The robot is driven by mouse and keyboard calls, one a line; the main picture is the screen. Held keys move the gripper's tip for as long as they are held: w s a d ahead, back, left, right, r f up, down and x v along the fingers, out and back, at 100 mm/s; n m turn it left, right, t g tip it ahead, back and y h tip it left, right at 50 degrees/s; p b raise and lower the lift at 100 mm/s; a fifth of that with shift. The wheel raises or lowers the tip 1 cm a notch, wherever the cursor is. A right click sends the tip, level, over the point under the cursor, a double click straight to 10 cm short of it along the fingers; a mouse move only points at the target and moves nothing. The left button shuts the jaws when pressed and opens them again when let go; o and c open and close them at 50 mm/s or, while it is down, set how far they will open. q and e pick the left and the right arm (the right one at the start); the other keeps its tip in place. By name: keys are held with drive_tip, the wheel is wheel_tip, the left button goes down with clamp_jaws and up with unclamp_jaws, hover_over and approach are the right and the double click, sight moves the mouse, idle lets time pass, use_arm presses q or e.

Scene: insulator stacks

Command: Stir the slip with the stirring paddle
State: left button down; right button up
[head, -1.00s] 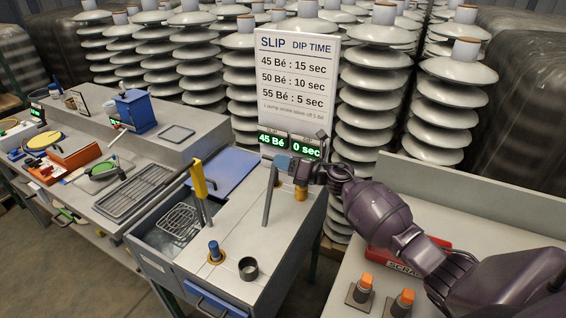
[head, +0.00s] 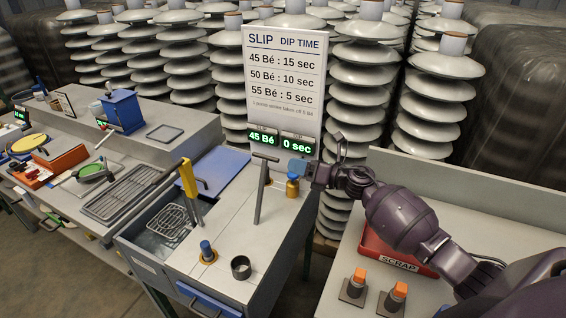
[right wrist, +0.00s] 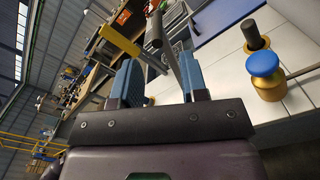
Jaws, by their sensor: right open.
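A grey T-handled tool, which I take for the stirring paddle (head: 260,190), stands upright on the light bench top. In the right wrist view, its grey bar and shaft (right wrist: 172,45) show beyond and between the two blue fingers. My right gripper (head: 302,170) is open and empty, just right of the T-handle and apart from it. The slip tank (head: 150,243) is the open basin at the bench's left, with a wire basket in it. A yellow handle (head: 188,178) rises at its edge. The slip itself is hard to make out. My left gripper is out of view.
A gold bottle with a blue cap (head: 292,188) stands close under my right gripper. A sign (head: 285,85) and displays stand behind. A red scrap tray (head: 390,250) is at right.

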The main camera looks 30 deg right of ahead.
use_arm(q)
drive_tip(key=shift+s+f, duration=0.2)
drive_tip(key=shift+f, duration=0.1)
use_arm(e)
drive_tip(key=v, duration=0.3)
drive_tip(key=shift+s+d, duration=0.1)
drive_tip(key=shift+s, duration=0.05)
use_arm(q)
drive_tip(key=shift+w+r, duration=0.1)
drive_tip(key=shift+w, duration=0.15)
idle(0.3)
